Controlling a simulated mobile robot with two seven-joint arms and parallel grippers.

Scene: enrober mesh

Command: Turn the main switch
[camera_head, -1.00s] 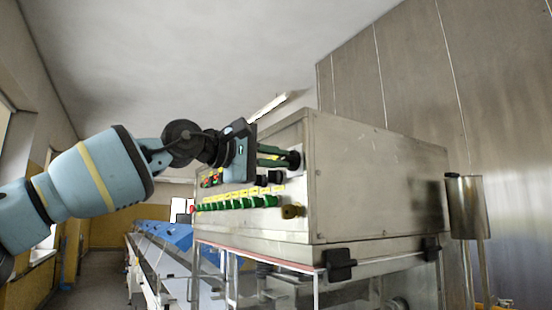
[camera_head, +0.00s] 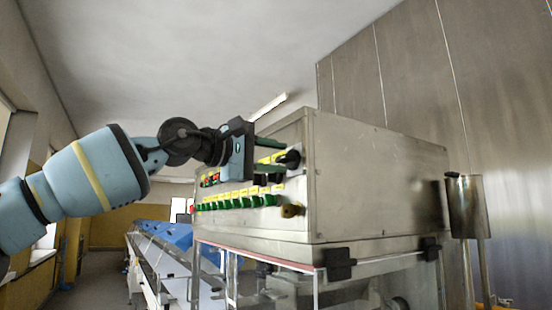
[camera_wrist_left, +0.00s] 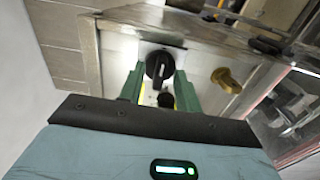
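The main switch (camera_head: 290,159) is a black rotary knob at the upper right of the control panel on the steel cabinet. It also shows in the left wrist view (camera_wrist_left: 160,66), on a light plate, with its grip bar roughly upright and slightly tilted there. My left gripper (camera_head: 272,150) has green fingers pointing at the switch, a little short of it. In the left wrist view the fingers (camera_wrist_left: 160,78) are apart, one on each side of the knob in the picture, with nothing held between them. My right gripper is in neither view.
Below the switch are black knobs (camera_head: 268,179), a row of green buttons (camera_head: 235,202) with yellow labels, and a brass knob (camera_head: 291,211). The steel cabinet (camera_head: 375,180) extends to the right. A blue-covered conveyor (camera_head: 165,234) runs away at the left.

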